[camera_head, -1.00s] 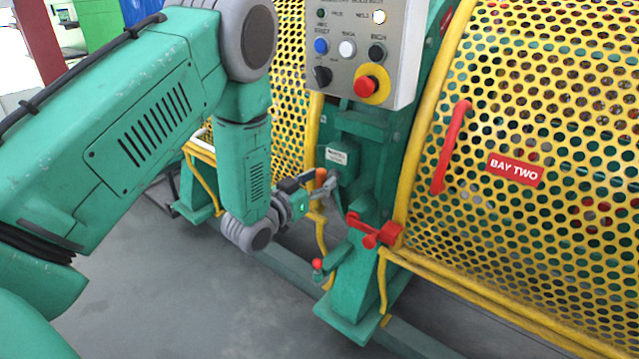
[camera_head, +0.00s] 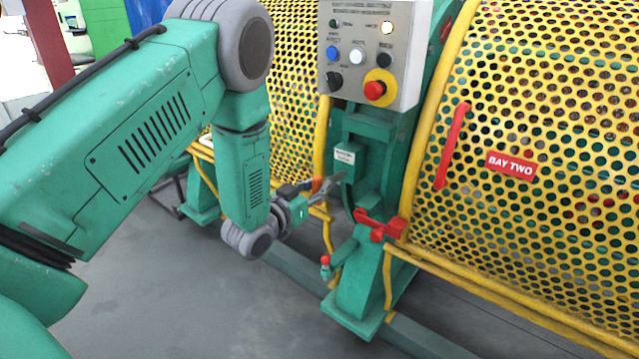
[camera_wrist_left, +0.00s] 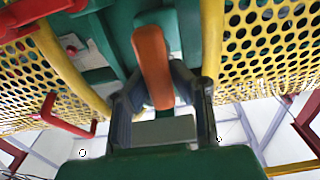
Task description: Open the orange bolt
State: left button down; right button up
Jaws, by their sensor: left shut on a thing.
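The orange bolt (camera_wrist_left: 153,65) runs up the middle of the left wrist view as a flat orange handle between my two dark fingers. In the head view only a small orange part of the bolt (camera_head: 317,184) shows beside the green box on the machine's post. My left gripper (camera_wrist_left: 163,100) is shut on the bolt; it also shows in the head view (camera_head: 328,185), at the left side of the post. The fingers partly hide the bolt in the head view. My right gripper is in neither view.
A grey control panel (camera_head: 405,85) hangs above the gripper. A red latch (camera_head: 383,226) and a small red-topped knob (camera_head: 325,261) sit lower on the green post. Yellow perforated guards (camera_head: 560,110) stand on both sides. Grey floor lies open at lower left.

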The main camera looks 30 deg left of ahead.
pick_arm(q)
jog(key=shift+s+a+f, duration=0.1)
jog(key=shift+f, duration=0.15)
jog(key=c, duration=1.4)
grip_release()
jog(key=shift+s+a, duration=0.1)
jog(key=shift+s, duration=0.1)
jog(key=s, duration=1.1)
jog(key=shift+a, duration=0.3)
